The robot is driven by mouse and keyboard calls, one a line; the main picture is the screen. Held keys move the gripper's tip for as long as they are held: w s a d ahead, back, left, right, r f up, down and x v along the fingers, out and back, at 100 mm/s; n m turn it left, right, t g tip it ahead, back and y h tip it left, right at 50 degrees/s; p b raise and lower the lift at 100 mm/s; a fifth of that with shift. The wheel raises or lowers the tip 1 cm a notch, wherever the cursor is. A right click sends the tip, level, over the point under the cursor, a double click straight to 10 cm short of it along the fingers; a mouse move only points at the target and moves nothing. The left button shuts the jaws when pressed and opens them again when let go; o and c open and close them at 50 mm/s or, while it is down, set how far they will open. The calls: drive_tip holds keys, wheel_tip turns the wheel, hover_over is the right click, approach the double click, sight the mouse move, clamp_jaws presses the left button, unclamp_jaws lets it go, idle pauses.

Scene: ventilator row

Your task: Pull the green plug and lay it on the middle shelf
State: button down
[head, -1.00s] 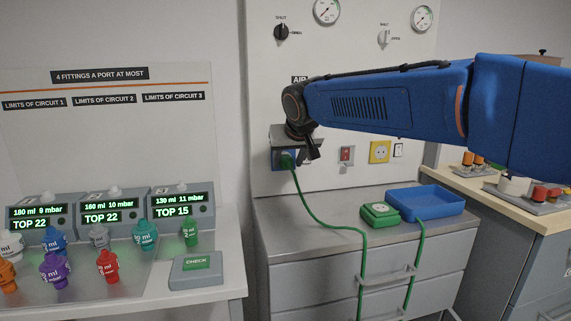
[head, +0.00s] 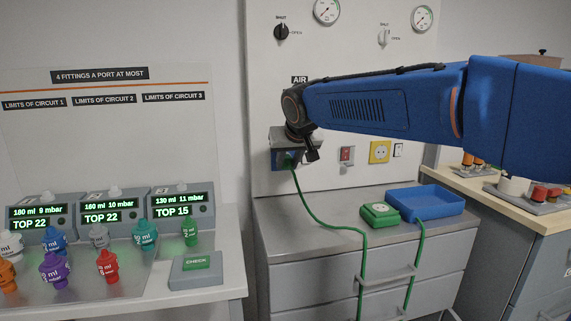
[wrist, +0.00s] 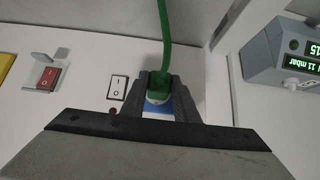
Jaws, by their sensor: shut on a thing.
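The green plug (wrist: 159,96) is between the two dark fingers of my gripper (wrist: 162,88), which is shut on it. In the head view the plug (head: 289,160) is mostly hidden by my gripper and sits at the blue socket (head: 277,160) on the wall panel. The socket's blue also shows behind the plug in the wrist view (wrist: 157,117). I cannot tell whether the plug is fully seated. Its green cord (head: 316,215) runs down over the grey cabinet top. I cannot make out which surface is the middle shelf.
The grey cabinet top (head: 305,235) holds a green box (head: 380,214) and a blue tray (head: 427,203). A red switch (head: 347,155) and yellow socket (head: 380,151) are on the panel to the right. Colored fittings and displays (head: 113,209) stand on the left bench.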

drive_tip(key=shift+s+d, duration=0.1)
drive_tip(key=shift+s, duration=0.2)
drive_tip(key=shift+s+d, duration=0.2)
drive_tip(key=shift+s, duration=0.5)
drive_tip(key=shift+s+d, duration=0.2)
drive_tip(key=shift+s, duration=0.55)
drive_tip(key=shift+s+d, duration=0.2)
drive_tip(key=shift+s, duration=0.5)
